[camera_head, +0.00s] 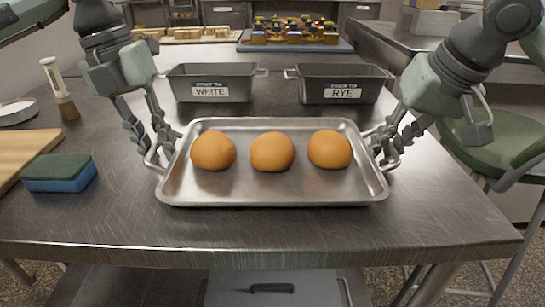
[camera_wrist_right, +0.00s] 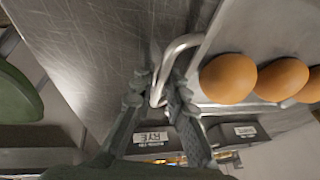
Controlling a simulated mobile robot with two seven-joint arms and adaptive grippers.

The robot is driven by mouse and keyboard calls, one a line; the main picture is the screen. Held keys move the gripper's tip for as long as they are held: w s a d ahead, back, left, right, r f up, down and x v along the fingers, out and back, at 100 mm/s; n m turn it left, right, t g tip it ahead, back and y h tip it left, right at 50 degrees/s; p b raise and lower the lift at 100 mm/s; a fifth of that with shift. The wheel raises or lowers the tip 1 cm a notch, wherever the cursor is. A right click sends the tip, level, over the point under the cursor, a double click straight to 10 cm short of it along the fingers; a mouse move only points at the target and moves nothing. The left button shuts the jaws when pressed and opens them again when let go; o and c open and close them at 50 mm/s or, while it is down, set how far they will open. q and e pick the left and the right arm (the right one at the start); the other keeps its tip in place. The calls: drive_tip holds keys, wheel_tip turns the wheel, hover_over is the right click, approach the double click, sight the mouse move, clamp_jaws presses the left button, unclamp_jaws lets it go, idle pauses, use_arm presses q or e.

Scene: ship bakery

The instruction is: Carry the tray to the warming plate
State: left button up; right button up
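The metal tray (camera_head: 270,198) carries three round brown buns (camera_head: 272,152) in a row and appears level over the near part of the steel table. It has a bar handle at each end. My left gripper (camera_head: 157,148) has its fingers around the left handle (camera_head: 152,163) and appears shut on it. My right gripper (camera_head: 386,148) is at the right handle (camera_head: 393,163). In the right wrist view, my right gripper's fingers (camera_wrist_right: 161,82) close in on both sides of the handle bar (camera_wrist_right: 181,44). No warming plate can be made out for certain.
Two dark loaf pans, labelled WHITE (camera_head: 211,83) and RYE (camera_head: 342,84), stand behind the tray. A green-and-blue sponge (camera_head: 59,173) and a wooden board (camera_head: 22,150) lie left. A green stool (camera_head: 500,140) stands right. Bare table lies in front of the tray.

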use_arm(q)
clamp_jaws()
use_arm(e)
clamp_jaws()
use_arm(q)
drive_tip(key=shift+r, duration=0.15)
use_arm(e)
drive_tip(key=shift+r, duration=0.15)
